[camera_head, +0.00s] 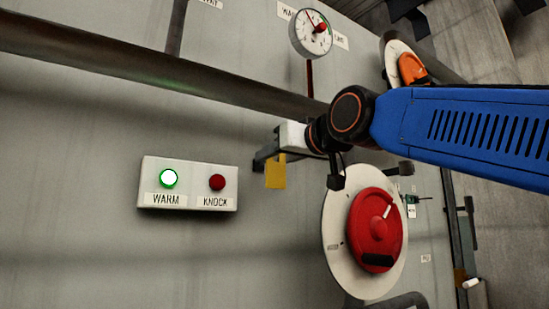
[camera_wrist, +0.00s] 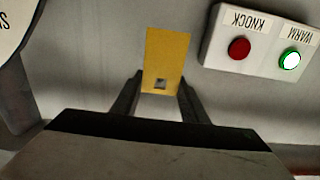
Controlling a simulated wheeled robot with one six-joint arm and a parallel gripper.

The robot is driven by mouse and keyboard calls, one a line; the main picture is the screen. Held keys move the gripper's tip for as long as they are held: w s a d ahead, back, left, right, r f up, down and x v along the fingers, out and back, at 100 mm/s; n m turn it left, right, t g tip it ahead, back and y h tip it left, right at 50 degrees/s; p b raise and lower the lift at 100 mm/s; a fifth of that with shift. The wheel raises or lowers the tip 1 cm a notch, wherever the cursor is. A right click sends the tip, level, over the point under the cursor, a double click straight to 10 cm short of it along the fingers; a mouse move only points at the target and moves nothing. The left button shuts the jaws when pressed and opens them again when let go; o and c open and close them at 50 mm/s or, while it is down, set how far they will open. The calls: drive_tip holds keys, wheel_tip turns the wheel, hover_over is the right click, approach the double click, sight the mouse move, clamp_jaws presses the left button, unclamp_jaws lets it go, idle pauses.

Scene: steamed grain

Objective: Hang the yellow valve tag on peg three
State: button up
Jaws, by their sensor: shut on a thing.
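The yellow valve tag (camera_head: 275,172) hangs from my gripper (camera_head: 262,162) in the head view, in front of the grey panel between the indicator box and the red valve. In the wrist view the tag (camera_wrist: 166,55) is a flat yellow plate with a square hole near my fingertips. My gripper (camera_wrist: 160,88) is shut on the tag's holed end, one dark finger on each side. I cannot make out peg three for certain in either view.
A box (camera_head: 189,184) with a lit green WARM lamp and a red KNOCK lamp is left of the tag. A red valve wheel (camera_head: 375,229) on a white disc is at lower right. A thick pipe (camera_head: 150,66) crosses above, near a gauge (camera_head: 311,33). Orange handle (camera_head: 411,68) is upper right.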

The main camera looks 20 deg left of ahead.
drive_tip(key=v, duration=0.5)
drive_tip(key=shift+s+d, duration=0.2)
idle(0.3)
idle(0.9)
